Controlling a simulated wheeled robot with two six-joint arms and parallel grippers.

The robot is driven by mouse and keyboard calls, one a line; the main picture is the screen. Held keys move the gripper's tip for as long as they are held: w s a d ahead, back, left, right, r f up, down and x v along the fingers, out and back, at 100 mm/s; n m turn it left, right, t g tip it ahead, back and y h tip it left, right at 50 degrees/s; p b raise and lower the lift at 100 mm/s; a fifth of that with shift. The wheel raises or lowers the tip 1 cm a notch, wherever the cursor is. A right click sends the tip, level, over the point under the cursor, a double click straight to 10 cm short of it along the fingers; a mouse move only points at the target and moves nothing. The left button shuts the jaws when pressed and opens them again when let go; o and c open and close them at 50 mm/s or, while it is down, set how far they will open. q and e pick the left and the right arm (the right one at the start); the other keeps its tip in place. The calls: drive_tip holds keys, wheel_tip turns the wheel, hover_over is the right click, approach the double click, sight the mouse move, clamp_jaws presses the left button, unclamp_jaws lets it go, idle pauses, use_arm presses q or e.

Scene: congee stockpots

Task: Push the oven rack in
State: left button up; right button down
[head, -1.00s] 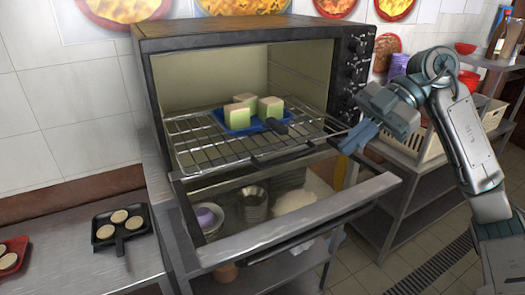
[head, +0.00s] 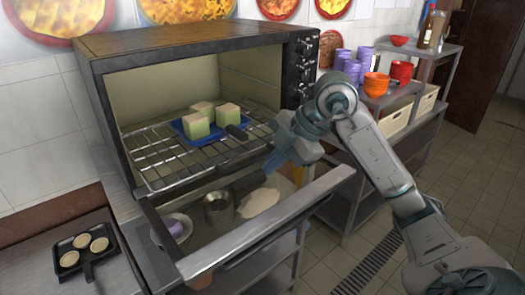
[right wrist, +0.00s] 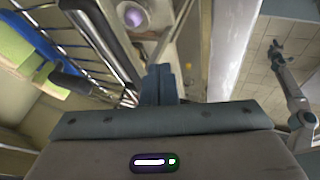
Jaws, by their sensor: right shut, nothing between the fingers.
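The oven rack (head: 160,158) is a wire grid sticking partly out of the oven (head: 190,60), above its lowered door (head: 270,225). A blue tray (head: 216,136) with green-and-white blocks (head: 198,126) and a dark handle rests on it. My right gripper (head: 271,163) is shut and empty, by the rack's front right side, above the door. In the right wrist view its fingers (right wrist: 160,80) show beside the rack wires (right wrist: 108,40); I cannot tell whether they touch.
A metal pot (head: 218,209) and a bowl show below the rack, partly behind the door. A black pan (head: 85,252) with pale rounds lies on the left counter. A shelf (head: 400,100) with cups and bowls stands at the right. The floor at right is clear.

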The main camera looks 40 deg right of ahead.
drive_tip(key=w+p, duration=0.1)
drive_tip(key=w, duration=0.1)
drive_tip(key=shift+w, duration=0.4)
drive_tip(key=shift+w+f+p, duration=0.2)
drive_tip(key=shift+w+p, duration=0.15)
drive_tip(key=shift+w, duration=0.05)
drive_tip(key=shift+d+f, duration=0.1)
